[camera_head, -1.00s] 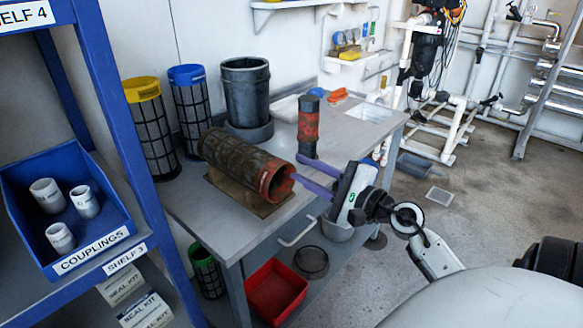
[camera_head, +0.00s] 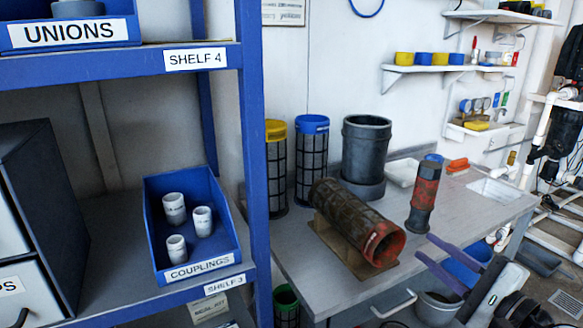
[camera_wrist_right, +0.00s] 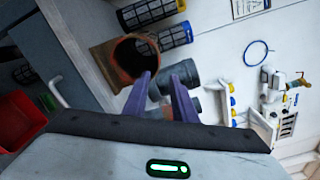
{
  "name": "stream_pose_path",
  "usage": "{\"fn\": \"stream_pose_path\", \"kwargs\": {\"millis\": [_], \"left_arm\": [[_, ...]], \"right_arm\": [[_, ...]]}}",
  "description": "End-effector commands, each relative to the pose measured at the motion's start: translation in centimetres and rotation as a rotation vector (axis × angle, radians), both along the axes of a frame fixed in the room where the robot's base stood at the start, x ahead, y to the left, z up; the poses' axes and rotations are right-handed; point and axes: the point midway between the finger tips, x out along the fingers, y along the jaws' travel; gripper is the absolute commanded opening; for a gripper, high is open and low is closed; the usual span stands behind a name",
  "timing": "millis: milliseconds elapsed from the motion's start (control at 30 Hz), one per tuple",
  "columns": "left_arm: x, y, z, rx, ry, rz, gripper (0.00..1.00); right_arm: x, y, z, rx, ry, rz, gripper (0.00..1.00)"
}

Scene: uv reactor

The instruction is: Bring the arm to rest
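My right gripper (camera_head: 423,246) shows at the lower right of the head view, its two purple fingers apart with nothing between them. It is above the front right part of the workbench (camera_head: 330,270), to the right of the red open end of a dirty mesh cylinder (camera_head: 345,212). A gap shows between the fingertips and that end. In the right wrist view the fingers (camera_wrist_right: 163,76) are also spread and empty, with the cylinder's open end (camera_wrist_right: 132,57) beyond them. My left gripper is in neither view.
A red and black canister (camera_head: 424,198) stands on the bench beside a dark pot (camera_head: 366,150). Yellow- and blue-topped mesh cylinders (camera_head: 312,165) stand behind. A blue shelf rack (camera_head: 256,180) with a couplings bin (camera_head: 160,255) is at left.

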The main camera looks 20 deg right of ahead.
Motion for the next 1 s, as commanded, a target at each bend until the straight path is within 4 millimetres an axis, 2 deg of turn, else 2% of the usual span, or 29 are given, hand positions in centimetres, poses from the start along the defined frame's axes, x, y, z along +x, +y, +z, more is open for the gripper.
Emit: {"fn": "stream_pose_path", "kwargs": {"millis": [100, 167, 267, 367, 400, 467, 500, 567, 600, 667, 700, 733, 767, 800, 900, 1000], "left_arm": [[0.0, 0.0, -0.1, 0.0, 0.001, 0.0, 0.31], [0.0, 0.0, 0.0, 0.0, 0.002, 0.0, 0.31], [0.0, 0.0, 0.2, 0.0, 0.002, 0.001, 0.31], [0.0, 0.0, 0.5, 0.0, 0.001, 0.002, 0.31], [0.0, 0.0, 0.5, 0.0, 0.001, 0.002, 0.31], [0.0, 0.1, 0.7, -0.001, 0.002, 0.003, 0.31], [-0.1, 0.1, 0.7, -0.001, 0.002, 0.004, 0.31], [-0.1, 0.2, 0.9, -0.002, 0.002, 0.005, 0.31], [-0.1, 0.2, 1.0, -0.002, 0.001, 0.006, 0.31], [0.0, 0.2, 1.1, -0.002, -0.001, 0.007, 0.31], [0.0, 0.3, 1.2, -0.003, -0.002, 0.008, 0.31], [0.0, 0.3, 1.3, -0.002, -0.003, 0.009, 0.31], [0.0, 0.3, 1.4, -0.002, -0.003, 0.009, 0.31], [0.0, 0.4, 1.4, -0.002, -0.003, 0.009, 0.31], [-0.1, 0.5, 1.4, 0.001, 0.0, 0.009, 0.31], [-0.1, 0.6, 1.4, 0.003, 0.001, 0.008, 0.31]], "right_arm": [[0.0, 0.1, -0.1, 0.025, -0.001, 0.002, 0.25], [0.1, 0.6, -0.3, 0.104, -0.005, 0.003, 0.25], [0.2, 2.0, -1.1, 0.41, -0.014, 0.009, 0.25], [0.3, 3.8, -3.0, 0.922, -0.011, -0.004, 0.25], [0.2, 4.5, -4.2, 1.161, -0.003, -0.022, 0.25], [0.0, 5.6, -6.5, 1.524, 0.012, -0.062, 0.25], [-0.2, 6.5, -8.3, 1.765, 0.026, -0.103, 0.25], [-0.9, 8.0, -11.4, 2.122, 0.041, -0.187, 0.25], [-1.5, 9.3, -13.7, 2.357, 0.05, -0.26, 0.25], [-2.7, 11.7, -17.3, 2.694, 0.053, -0.404, 0.25], [-3.7, 13.5, -19.6, 2.901, 0.045, -0.519, 0.25], [-4.5, 15.0, -21.2, 3.037, 0.035, -0.611, 0.25], [-5.4, 16.4, -22.6, -2.969, -0.019, 0.665, 0.25], [-6.5, 18.4, -24.3, -2.784, 0.005, 0.71, 0.25], [-9.3, 22.9, -27.4, -2.404, 0.066, 0.802, 0.25], [-11.5, 26.3, -29.2, -2.142, 0.117, 0.861, 0.25]]}}
